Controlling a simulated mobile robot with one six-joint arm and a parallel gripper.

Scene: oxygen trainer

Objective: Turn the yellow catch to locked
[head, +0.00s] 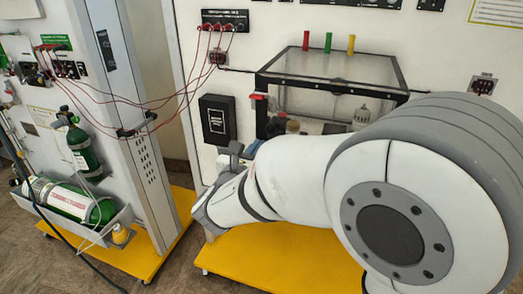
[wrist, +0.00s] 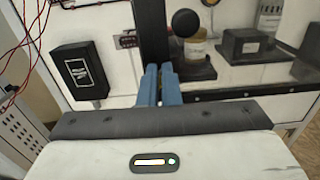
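I cannot make out for certain which part is the yellow catch. A yellow peg (head: 351,44) stands on top of the clear-walled case (head: 395,68) in the head view, beside a green peg and a red peg. A small yellow part (head: 121,235) also shows under the cylinder tray at the left. My gripper (wrist: 160,70) shows in the wrist view, with its two blue fingers close together and nothing seen between them. It points at the case's dark front corner post (wrist: 152,32). In the head view my own arm hides much of the case front.
A black box (head: 217,121) is on the white panel left of the case. Inside the case are a jar (wrist: 195,52) and a dark block (wrist: 247,46). Red cables (head: 135,103) hang across the gap to the left panel.

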